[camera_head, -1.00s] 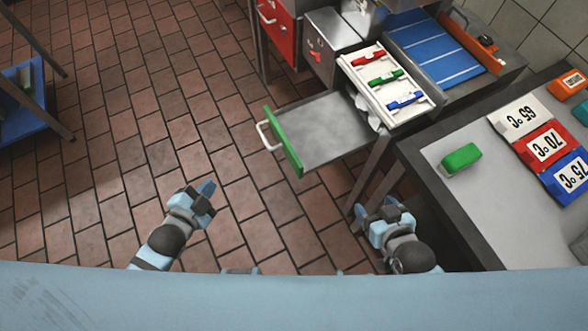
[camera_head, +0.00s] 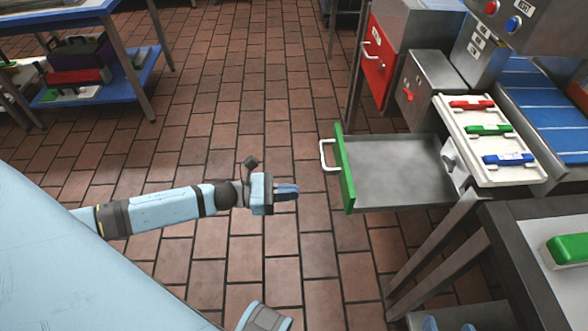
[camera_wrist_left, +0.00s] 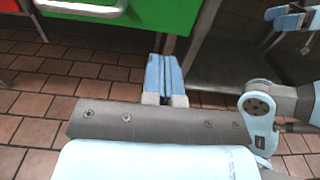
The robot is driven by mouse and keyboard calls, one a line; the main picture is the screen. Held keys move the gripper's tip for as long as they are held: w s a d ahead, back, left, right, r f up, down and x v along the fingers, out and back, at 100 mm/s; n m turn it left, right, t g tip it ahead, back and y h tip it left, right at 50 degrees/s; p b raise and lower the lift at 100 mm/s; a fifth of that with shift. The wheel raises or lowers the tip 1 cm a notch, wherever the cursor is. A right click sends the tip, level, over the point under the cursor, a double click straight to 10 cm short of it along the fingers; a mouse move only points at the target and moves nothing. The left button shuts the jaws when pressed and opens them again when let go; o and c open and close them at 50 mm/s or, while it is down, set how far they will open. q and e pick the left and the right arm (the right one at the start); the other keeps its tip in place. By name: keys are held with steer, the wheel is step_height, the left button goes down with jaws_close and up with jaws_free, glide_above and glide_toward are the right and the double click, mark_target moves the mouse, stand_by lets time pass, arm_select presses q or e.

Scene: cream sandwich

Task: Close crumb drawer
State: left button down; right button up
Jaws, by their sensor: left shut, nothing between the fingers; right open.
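The crumb drawer is pulled out, with a grey tray (camera_head: 395,172) and a green front (camera_head: 346,175) facing left. Its pale bar handle (camera_head: 325,156) is on that front. My left gripper (camera_head: 290,191) is shut and empty, just left of the green front and below the handle, pointing at it with a small gap. In the left wrist view the closed blue fingers (camera_wrist_left: 164,77) lie below the green front (camera_wrist_left: 160,14) and its handle (camera_wrist_left: 85,8). My right gripper (camera_wrist_left: 291,20) is open at the upper right there; only its blue tips show at the head view's bottom edge.
A white rack (camera_head: 482,130) with red, green and blue clips sits right of the drawer. A grey table (camera_head: 530,230) with a green block (camera_head: 570,250) stands at lower right. Tiled floor left of the drawer is clear.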

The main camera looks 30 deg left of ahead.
arm_select(q)
steer(key=x, duration=1)
steer(key=shift+w+d+b, duration=0.25)
steer(key=shift+d+b, duration=0.05)
steer(key=shift+w+d, duration=0.2)
steer(key=shift+d, duration=0.1)
steer(key=b, duration=0.2)
glide_toward(430, 190)
steer(key=b+x, duration=0.1)
steer(key=x, duration=0.2)
steer(key=r+b+x, duration=0.1)
steer(key=b+x, duration=0.1)
steer(key=x, duration=0.1)
steer(key=r+b+x, duration=0.1)
steer(key=x, duration=0.2)
steer(key=shift+w+d+r, duration=0.15)
steer(key=shift+w+d, duration=0.05)
steer(key=shift+d, duration=0.1)
steer(key=shift+w+d+b, duration=0.1)
steer(key=shift+b, duration=0.2)
steer(key=shift+r, duration=0.25)
arm_select(e)
steer(key=w+a+r+t+y, duration=0.2)
steer(key=a+r+t+y, duration=0.1)
steer(key=r, duration=0.5)
steer(key=shift+w+a+t+y, duration=0.2)
steer(key=shift+a+t+y, duration=0.1)
steer(key=shift+a+t, duration=0.5)
